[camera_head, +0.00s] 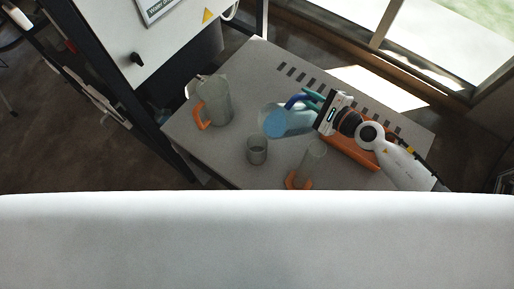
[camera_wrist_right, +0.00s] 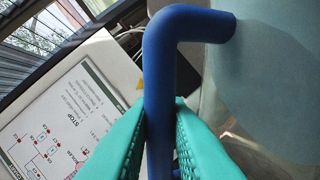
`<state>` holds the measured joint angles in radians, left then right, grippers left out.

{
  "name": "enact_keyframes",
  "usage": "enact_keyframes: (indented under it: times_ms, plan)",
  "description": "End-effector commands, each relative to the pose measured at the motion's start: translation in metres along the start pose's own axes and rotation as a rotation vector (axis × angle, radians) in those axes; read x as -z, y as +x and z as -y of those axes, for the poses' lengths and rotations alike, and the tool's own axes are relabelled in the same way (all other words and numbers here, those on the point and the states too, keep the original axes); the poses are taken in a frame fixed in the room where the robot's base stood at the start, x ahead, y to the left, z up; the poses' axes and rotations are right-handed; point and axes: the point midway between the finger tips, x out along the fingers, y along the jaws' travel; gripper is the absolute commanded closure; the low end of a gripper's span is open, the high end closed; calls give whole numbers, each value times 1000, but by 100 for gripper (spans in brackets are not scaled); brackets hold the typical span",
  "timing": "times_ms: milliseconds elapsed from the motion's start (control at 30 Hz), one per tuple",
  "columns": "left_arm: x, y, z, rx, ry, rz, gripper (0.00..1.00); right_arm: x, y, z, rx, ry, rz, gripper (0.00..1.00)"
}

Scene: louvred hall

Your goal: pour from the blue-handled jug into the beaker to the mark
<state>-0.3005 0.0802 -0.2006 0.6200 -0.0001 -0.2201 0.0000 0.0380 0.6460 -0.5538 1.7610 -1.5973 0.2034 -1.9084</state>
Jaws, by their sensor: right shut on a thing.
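The blue-handled jug (camera_head: 287,121) is tilted in the head view, its body leaning left over the table and blue liquid showing inside. My right gripper (camera_head: 311,102) is shut on its blue handle, which stands between the teal fingers in the right wrist view (camera_wrist_right: 160,110). The jug's clear wall (camera_wrist_right: 265,75) fills the right of that view. A small clear beaker (camera_head: 257,150) stands upright on the table, below and left of the jug. No stream of liquid can be made out. My left gripper is not in view.
A clear jug with an orange handle (camera_head: 212,103) stands at the table's left. A tall clear cylinder on an orange base (camera_head: 299,180) stands near the front, and an orange tray (camera_head: 352,153) lies under my right arm. The grey table (camera_head: 222,155) has slots along its back edge.

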Motion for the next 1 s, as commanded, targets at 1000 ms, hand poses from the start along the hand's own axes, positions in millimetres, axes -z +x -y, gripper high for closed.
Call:
enact_keyframes:
  times_ms: [1000]
  plan:
    - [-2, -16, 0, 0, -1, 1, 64, 9, -1, -6, -6, -45, 12, 100]
